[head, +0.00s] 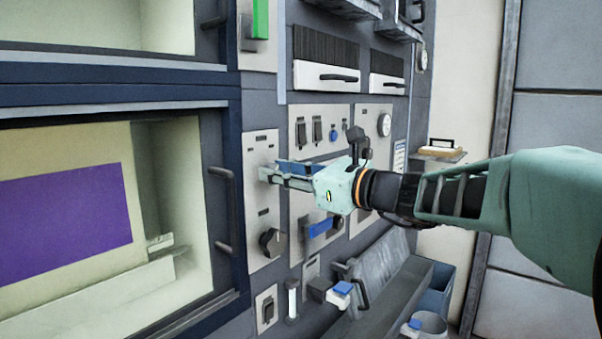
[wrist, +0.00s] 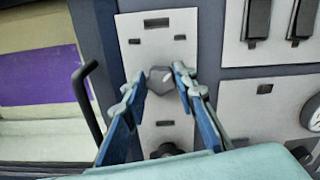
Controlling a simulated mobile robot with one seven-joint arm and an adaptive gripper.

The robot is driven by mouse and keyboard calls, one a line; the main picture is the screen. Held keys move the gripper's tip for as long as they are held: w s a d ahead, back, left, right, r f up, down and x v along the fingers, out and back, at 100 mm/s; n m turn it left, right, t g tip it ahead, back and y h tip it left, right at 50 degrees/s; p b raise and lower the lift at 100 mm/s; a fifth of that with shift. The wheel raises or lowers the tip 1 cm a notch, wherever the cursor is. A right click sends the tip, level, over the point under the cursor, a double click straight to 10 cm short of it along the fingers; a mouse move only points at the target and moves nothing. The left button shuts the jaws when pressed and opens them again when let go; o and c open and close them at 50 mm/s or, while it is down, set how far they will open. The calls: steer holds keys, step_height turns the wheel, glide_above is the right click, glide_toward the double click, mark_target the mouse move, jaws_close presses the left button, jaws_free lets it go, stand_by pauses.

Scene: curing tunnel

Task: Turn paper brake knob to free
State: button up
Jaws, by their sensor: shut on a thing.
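A grey knob (wrist: 160,82) sits on the upper part of a narrow light panel (head: 259,147) and shows between my fingertips in the wrist view. My gripper (head: 270,175) reaches in from the right and is shut on this knob; it also shows in the wrist view (wrist: 158,84). In the head view the fingers hide the knob. A second, dark round knob (head: 272,242) sits lower on the same panel, and its top shows below in the wrist view (wrist: 168,150). The panel's labels are too small to read, so the pointer setting cannot be told.
An oven-like chamber with a purple sheet (head: 65,222) and a dark upright handle (head: 222,208) is left of the panel. Switches (head: 316,130), a gauge (head: 384,125) and a blue lever (head: 321,226) are to the right. A grey chute (head: 385,275) stands below.

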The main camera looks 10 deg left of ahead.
steer(key=shift+f+b, duration=0.15)
steer(key=shift+b, duration=0.15)
steer(key=shift+s+a+f+n+b, duration=0.1)
steer(key=shift+n+b, duration=4.3)
steer(key=shift+b, duration=0.55)
steer(key=shift+s+f+n+b, duration=0.1)
steer(key=shift+n+b, duration=4.3)
steer(key=shift+b, duration=0.5)
steer(key=shift+r, duration=0.1)
steer(key=o, duration=1.2)
steer(key=shift+c, duration=0.2)
steer(key=v, duration=0.7)
steer(key=shift+d, duration=0.25)
